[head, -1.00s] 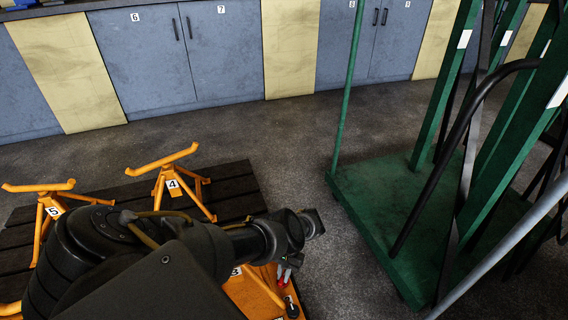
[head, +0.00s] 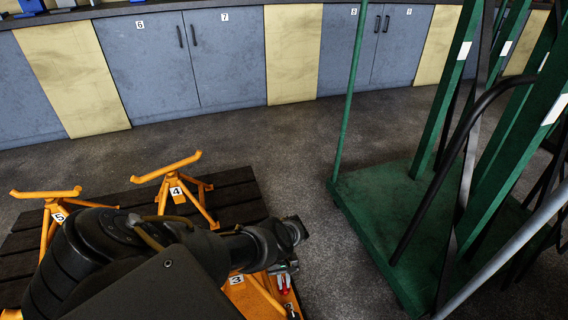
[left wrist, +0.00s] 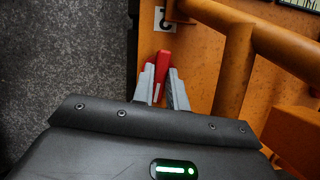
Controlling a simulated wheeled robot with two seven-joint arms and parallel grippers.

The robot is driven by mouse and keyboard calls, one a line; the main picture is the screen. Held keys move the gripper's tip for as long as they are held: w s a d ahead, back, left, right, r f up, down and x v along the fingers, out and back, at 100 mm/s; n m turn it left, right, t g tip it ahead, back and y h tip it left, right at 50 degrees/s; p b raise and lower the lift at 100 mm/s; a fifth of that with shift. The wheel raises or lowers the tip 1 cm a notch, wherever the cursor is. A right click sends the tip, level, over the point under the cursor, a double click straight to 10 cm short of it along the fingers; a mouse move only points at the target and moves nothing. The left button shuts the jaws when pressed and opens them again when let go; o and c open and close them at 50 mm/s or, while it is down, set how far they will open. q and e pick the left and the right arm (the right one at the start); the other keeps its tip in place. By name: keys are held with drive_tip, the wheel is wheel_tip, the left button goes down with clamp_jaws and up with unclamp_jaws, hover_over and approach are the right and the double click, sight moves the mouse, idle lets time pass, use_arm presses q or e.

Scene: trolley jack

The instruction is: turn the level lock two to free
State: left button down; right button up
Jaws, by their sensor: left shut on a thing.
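A slim red lever (left wrist: 162,62) stands at the orange jack body (left wrist: 206,62) in the left wrist view. My left gripper (left wrist: 161,76) has its two grey fingers on either side of the lever, shut on it; the lever's tip sticks out beyond them. In the head view my left gripper (head: 284,268) is at the right edge of the orange jack (head: 250,298), with a bit of red below the fingers. My own arm hides much of the jack. No lock number can be read on the lever. My right gripper is not in view.
Orange stands marked 4 (head: 172,184) and 5 (head: 50,208) stand on a dark slatted pallet (head: 232,190). A green trolley (head: 385,195) with uprights and bars is to the right. Bare floor (head: 310,225) lies between them. Blue cabinets (head: 225,60) line the back.

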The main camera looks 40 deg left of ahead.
use_arm(q)
drive_tip(key=shift+d, duration=0.1)
idle(0.3)
drive_tip(key=c, duration=1.4)
unclamp_jaws()
